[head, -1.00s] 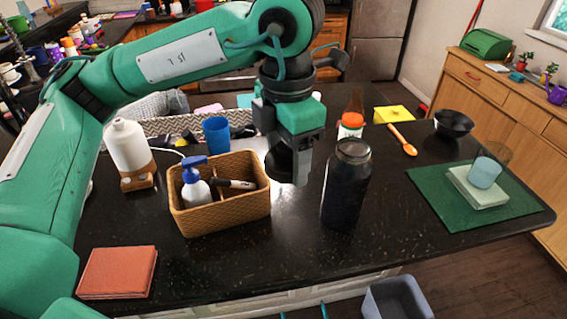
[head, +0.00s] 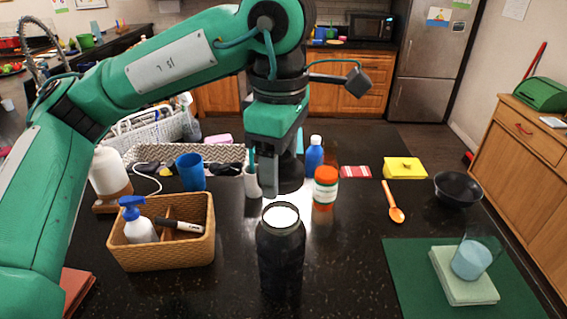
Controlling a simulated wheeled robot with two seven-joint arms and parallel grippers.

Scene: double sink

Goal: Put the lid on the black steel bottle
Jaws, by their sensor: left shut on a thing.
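The black steel bottle (head: 281,262) stands upright on the dark counter in the lower middle of the head view. Its mouth is uncovered and looks bright inside. My left gripper (head: 280,178) points down just above the bottle's mouth in the picture and appears behind it. It is shut on a dark round piece, the black lid (head: 290,174), which is apart from the bottle. The gripper partly hides the lid. My right gripper is not in view.
A wicker basket (head: 135,256) with a blue-topped pump bottle stands left of the bottle. An orange-capped jar (head: 325,187) and a blue bottle (head: 314,156) stand behind right. A green mat (head: 408,270) lies right. The counter between the bottle and mat is clear.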

